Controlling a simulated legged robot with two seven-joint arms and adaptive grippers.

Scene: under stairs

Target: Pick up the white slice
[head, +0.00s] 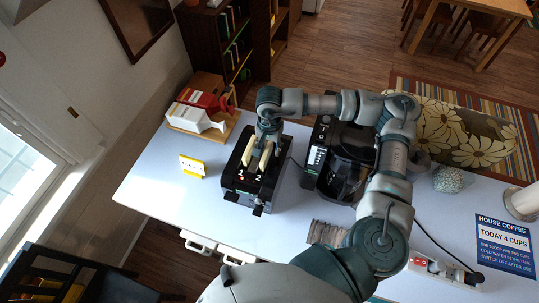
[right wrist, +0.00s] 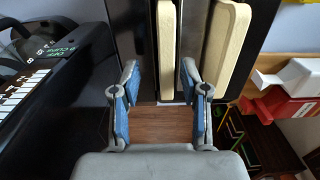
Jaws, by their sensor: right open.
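Two pale, cream-white slices stand upright in the black toaster (head: 238,184), one left (head: 249,150) and one right (head: 265,156) in the head view. My right gripper (head: 267,138) is over the far end of the toaster, close to the slices. In the right wrist view its two blue-padded fingers (right wrist: 160,82) are apart with nothing between them. One slice (right wrist: 167,38) lies ahead, in line with the gap between the fingers. The other slice (right wrist: 228,45) is to the right, outside the gap. My left gripper is not in view.
A coffee maker (head: 345,165) stands right of the toaster, under my right arm. A yellow-based sign (head: 192,166) and a wooden tray with red and white cartons (head: 200,118) are to the left. The white table (head: 160,194) is clear at its front left.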

